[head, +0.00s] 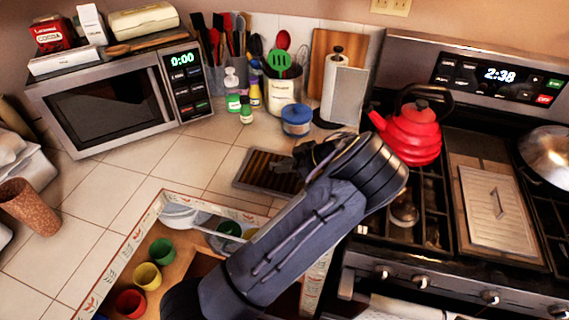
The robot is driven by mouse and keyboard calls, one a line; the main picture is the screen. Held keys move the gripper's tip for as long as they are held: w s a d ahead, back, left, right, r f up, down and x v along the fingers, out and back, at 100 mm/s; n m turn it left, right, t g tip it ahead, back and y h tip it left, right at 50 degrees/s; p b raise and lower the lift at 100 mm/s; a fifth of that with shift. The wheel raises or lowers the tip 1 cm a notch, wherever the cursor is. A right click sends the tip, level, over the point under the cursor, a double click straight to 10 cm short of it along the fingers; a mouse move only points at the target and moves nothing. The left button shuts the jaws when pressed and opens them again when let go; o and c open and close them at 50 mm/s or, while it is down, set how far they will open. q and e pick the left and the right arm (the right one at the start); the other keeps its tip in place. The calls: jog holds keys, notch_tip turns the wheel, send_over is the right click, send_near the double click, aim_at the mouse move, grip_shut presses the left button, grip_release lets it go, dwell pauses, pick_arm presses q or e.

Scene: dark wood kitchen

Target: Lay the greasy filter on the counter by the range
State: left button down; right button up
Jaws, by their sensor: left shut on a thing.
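The greasy filter (262,172) is a flat, dark brown slatted panel with a grey frame. It lies level at the tiled counter (212,158), just left of the range (440,230). I cannot tell whether it rests fully on the tiles or is slightly above them. My left gripper (298,163) is at the filter's right side and shut on it. My wrist and forearm cover the filter's right end and the fingertips are mostly hidden. My right gripper is not in view.
A red kettle (408,133) stands on the range close to my left wrist. Behind the filter are a blue-lidded jar (296,120), small bottles (246,110) and a paper towel roll (343,97). A microwave (115,97) stands left. An opening with coloured cups (147,276) is in front.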

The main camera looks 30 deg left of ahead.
pick_arm(q)
jog(key=c, duration=1.5)
grip_release()
jog(key=shift+f, duration=0.1)
jog(key=shift+d, duration=0.1)
